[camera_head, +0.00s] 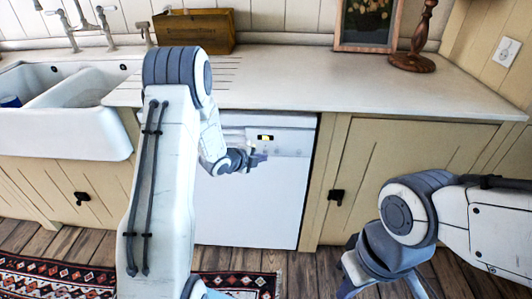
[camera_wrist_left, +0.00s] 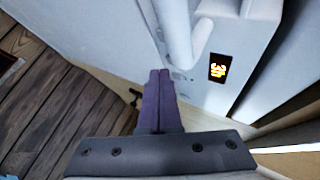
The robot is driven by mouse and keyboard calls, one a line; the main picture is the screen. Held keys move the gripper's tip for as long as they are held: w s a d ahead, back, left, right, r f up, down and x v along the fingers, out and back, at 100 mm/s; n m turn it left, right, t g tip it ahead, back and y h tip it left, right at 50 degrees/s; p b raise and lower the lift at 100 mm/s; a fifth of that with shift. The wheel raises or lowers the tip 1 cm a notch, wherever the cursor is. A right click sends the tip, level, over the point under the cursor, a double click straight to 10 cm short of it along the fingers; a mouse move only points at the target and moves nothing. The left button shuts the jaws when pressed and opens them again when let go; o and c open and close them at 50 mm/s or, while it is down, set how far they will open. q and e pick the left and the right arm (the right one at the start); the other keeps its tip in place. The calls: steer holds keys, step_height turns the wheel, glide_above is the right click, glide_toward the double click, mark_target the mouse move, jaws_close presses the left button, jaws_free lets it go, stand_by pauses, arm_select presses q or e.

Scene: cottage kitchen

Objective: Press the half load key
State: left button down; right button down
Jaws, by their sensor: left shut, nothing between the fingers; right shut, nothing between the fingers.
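The white dishwasher (camera_head: 255,205) stands under the worktop, its door closed. Its control panel (camera_head: 291,140) runs along the top of the front, with a small lit display (camera_head: 265,138). The display shows orange marks in the left wrist view (camera_wrist_left: 219,68). Small faint key marks lie on the panel beside the fingertips; I cannot read which is the half load key. My left gripper (camera_head: 260,158) is shut and empty, its tips (camera_wrist_left: 160,73) close to the panel; I cannot tell whether they touch. My right gripper (camera_head: 383,292) is shut and empty, low at the bottom edge, partly cut off.
A white double sink (camera_head: 60,130) is at the left. A wooden box (camera_head: 195,28), a framed picture (camera_head: 368,22) and a wooden candlestick (camera_head: 412,62) stand on the worktop (camera_head: 400,95). A cupboard (camera_head: 400,160) is right of the dishwasher. A patterned rug (camera_head: 45,280) lies on the floor.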

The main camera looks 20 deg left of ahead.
arm_select(q)
steer(key=shift+w+a, duration=0.1)
steer(key=shift+w, duration=0.25)
steer(key=shift+w, duration=0.15)
stand_by(0.4)
steer(key=shift+s+b, duration=0.35)
steer(key=shift+s, duration=0.25)
steer(key=shift+s, duration=0.1)
steer(key=s, duration=0.2)
steer(key=s+d+b, duration=0.2)
steer(key=s, duration=0.1)
steer(key=shift+s, duration=0.3)
stand_by(0.4)
